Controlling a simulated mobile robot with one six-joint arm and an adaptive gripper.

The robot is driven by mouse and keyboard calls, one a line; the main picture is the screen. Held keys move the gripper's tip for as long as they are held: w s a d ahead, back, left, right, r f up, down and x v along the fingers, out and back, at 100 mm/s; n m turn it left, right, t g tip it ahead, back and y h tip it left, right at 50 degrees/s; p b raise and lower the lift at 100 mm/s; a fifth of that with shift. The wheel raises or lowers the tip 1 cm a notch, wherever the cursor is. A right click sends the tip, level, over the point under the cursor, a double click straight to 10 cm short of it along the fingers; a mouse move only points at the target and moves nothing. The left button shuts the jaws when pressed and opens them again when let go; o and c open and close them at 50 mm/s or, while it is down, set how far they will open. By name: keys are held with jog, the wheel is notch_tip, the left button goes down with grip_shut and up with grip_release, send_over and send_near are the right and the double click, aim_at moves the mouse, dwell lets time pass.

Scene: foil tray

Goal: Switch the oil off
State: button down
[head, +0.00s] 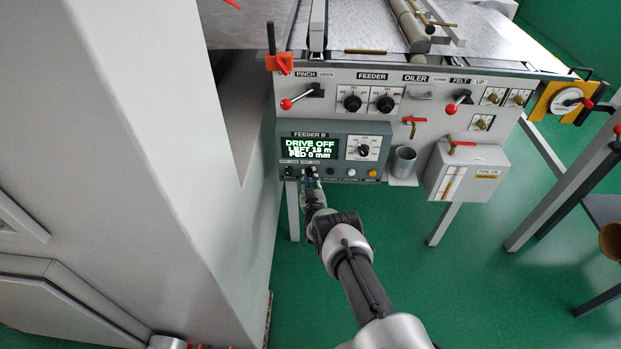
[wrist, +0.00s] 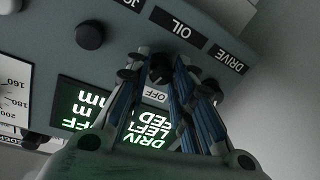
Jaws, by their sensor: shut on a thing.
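The grey FEEDER B control box (head: 345,135) has a green-lit display (head: 310,148) reading DRIVE OFF. In the wrist view the box appears upside down, with an OIL label (wrist: 182,30) above a dark oil switch (wrist: 160,68). My gripper (wrist: 160,62) is shut on this oil switch, its fingers on either side. An OFF label (wrist: 154,95) shows between the fingers; the knob's exact setting cannot be told. A DRIVE label (wrist: 229,60) lies just to the right, its switch partly hidden by a finger. In the head view my gripper (head: 311,174) is at the box's lower left.
A dark round knob (wrist: 90,36) sits left of the oil switch in the wrist view. In the head view, a dial (head: 363,148) and coloured buttons are on the same box. A metal cup (head: 402,161) and red-handled levers stand to the right. A pale machine wall (head: 150,150) rises at left.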

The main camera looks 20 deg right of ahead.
jog(key=n, duration=0.4)
jog(key=shift+g+h, duration=0.3)
jog(key=shift+g, duration=0.1)
jog(key=shift+r+n, duration=0.1)
jog(key=shift+n, duration=2.1)
jog(key=c, duration=1.3)
grip_release()
jog(key=shift+c, duration=0.2)
jog(key=shift+a, duration=0.1)
jog(key=v, duration=1.2)
jog(key=shift+a+r, duration=0.2)
jog(key=shift+w, duration=0.15)
